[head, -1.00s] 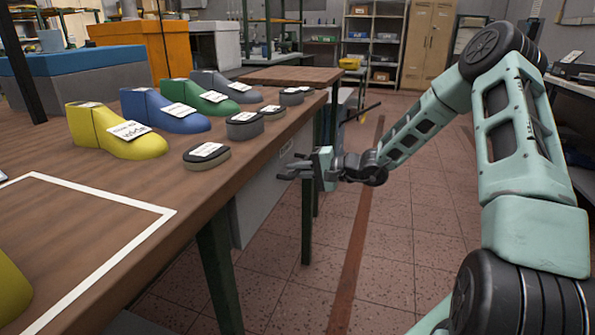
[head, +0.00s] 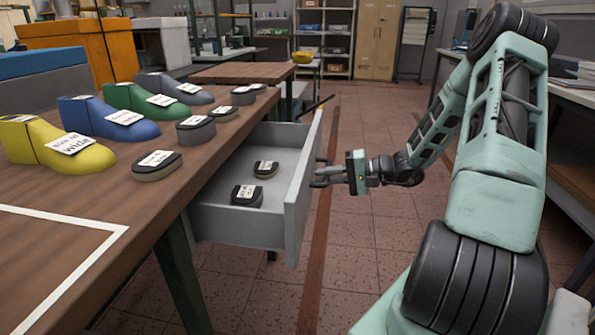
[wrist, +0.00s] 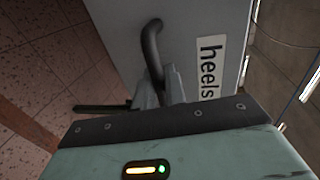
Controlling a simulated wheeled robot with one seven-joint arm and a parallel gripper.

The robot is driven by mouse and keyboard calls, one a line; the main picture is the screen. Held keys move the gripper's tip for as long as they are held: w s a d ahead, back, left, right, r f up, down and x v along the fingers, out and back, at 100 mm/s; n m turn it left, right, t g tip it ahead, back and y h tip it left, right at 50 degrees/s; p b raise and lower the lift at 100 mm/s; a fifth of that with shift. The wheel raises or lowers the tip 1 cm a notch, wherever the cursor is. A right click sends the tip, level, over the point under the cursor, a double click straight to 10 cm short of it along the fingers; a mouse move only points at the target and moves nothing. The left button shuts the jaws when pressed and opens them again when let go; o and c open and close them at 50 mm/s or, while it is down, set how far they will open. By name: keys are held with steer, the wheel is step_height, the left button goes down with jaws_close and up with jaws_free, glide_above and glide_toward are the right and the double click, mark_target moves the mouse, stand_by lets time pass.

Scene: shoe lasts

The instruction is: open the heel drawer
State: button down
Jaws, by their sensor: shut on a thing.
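The grey heel drawer (head: 240,227) is pulled out from under the table's right edge in the head view. Two dark heel pieces with white labels lie inside it, one nearer (head: 247,195) and one farther (head: 266,168). My gripper (head: 322,177) is at the drawer's front, shut on its dark handle. In the wrist view the fingers (wrist: 160,88) close on the curved handle (wrist: 152,42), beside a white label reading "heels" (wrist: 209,68) on the drawer front (wrist: 185,40).
The wooden table (head: 110,215) bears yellow (head: 70,147), blue (head: 110,117), green (head: 145,99) and grey (head: 175,87) shoe lasts and several loose heel pieces along its right edge. Tiled floor (head: 370,260) is clear right of the drawer. A bench stands at far right.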

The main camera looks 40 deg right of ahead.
steer(key=f+p+v, duration=0.1)
steer(key=f+v, duration=0.1)
steer(key=v, duration=0.7)
steer(key=shift+s+d, duration=0.1)
steer(key=shift+s, duration=0.05)
steer(key=c, duration=1.5)
jaws_free()
steer(key=shift+c, duration=0.2)
steer(key=shift+d, duration=0.1)
steer(key=p+v, duration=0.1)
steer(key=v, duration=1.6)
steer(key=shift+s+p, duration=0.2)
steer(key=shift+p, duration=0.2)
